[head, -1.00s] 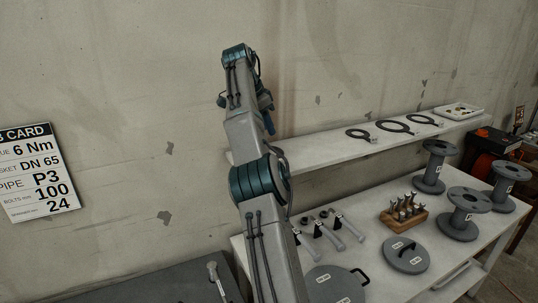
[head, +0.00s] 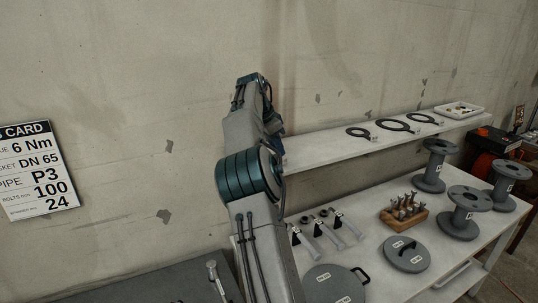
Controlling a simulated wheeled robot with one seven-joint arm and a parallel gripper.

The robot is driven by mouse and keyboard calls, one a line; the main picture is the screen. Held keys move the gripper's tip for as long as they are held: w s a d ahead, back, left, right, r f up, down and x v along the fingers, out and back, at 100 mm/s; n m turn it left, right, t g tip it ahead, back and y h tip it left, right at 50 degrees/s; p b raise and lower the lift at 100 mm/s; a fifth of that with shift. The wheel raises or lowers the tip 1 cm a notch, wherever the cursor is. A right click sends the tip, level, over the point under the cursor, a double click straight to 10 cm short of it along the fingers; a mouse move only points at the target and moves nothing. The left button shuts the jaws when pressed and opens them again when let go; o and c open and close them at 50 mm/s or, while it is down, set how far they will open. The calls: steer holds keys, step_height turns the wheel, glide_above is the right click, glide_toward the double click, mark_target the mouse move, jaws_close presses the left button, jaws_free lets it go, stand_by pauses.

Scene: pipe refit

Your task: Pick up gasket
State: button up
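Three black ring gaskets with small tags lie in a row on the wall shelf in the head view: a left gasket (head: 358,132), a larger middle gasket (head: 394,125) and a right gasket (head: 421,118). The tag print is too small to read. The card on the wall (head: 36,170) shows "DN 65" on its gasket line, along with "6 Nm", "P3", "100" and "24". My arm rises in the middle of the view, to the left of the gaskets. My gripper is hidden behind the arm, so its fingers do not show.
The shelf (head: 330,151) also holds a white tray (head: 459,109) at its right end. On the table below stand several grey flanged spools (head: 464,212), a wooden bolt block (head: 404,212), wrenches (head: 328,233) and grey lids with handles (head: 406,254). An orange item (head: 492,142) stands at the far right.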

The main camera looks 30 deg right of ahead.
steer(key=shift+p+x, duration=0.4)
steer(key=shift+x, duration=1.9)
steer(key=shift+d+r, duration=0.1)
steer(key=shift+d, duration=0.1)
jaws_close()
steer(key=shift+r, duration=0.15)
